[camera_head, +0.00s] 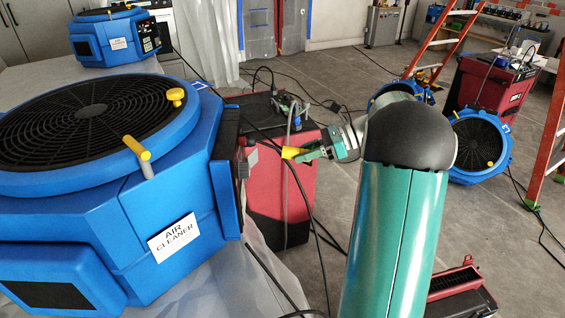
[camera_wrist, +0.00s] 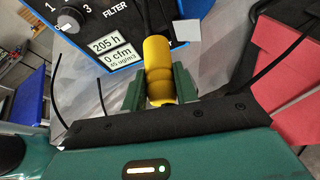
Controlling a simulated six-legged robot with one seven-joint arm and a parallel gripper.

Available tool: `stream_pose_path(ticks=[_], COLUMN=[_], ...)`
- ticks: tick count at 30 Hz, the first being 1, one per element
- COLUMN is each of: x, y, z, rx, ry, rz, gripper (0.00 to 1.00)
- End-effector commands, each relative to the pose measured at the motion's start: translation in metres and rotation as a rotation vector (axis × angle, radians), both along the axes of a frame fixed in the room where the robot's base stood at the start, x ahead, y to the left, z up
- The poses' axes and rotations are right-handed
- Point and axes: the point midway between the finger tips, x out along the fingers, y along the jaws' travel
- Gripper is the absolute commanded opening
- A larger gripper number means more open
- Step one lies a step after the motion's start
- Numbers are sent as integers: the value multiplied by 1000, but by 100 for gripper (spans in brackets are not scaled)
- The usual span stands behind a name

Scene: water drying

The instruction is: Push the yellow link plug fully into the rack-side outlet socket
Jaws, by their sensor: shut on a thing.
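The yellow link plug (camera_head: 291,152) is held in my green gripper (camera_head: 304,153), in front of the red and black machine. In the wrist view the yellow plug (camera_wrist: 157,68) stands between the two green fingers of my gripper (camera_wrist: 158,86), which are shut on it. A dark cable or stem shows beyond its far end. The blue air cleaner's panel (camera_wrist: 108,25), with FILTER, 205 h and 0 cfm labels, is behind and left of the plug. I cannot make out the outlet socket for certain in either view, nor whether the plug touches anything.
A large blue air cleaner (camera_head: 120,215) fills the left side. The red and black machine (camera_head: 275,185) stands just beyond my gripper, with loose black cables hanging nearby. Another blue air mover (camera_head: 478,145) and an orange ladder (camera_head: 440,45) stand at the right. Grey floor is open between.

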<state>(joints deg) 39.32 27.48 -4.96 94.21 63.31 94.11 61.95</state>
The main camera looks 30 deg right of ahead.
Motion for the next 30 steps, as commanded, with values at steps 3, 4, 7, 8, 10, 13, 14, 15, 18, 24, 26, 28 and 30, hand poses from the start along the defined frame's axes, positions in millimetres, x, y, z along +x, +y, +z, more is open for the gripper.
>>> stream_pose_path(ticks=[3, 4, 7, 8, 10, 13, 14, 15, 18, 24, 26, 28, 30], x=[-6, -7, -5, -3, 2, 10, 11, 13, 16, 17, 17, 17, 17], y=[-13, -15, -13, -10, -2, 12, 15, 20, 26, 28, 28, 28, 28], z=[7, 8, 2, -2, -14, -31, -36, -41, -51, -53, -53, -53, -53], rx=[-1, -4, -34, -52, -105, -190, -215, -244, -294, -308, -307, -307, -308], ry=[-2, -5, -36, -52, -99, -170, -189, -209, -244, -255, -255, -255, -256], rz=[0, 1, 2, 3, 9, 23, 28, 34, 48, 53, 52, 52, 50], gripper=[0, 0, 0, 0, 0, 0, 0, 0, 0, 0, 0, 0, 0])
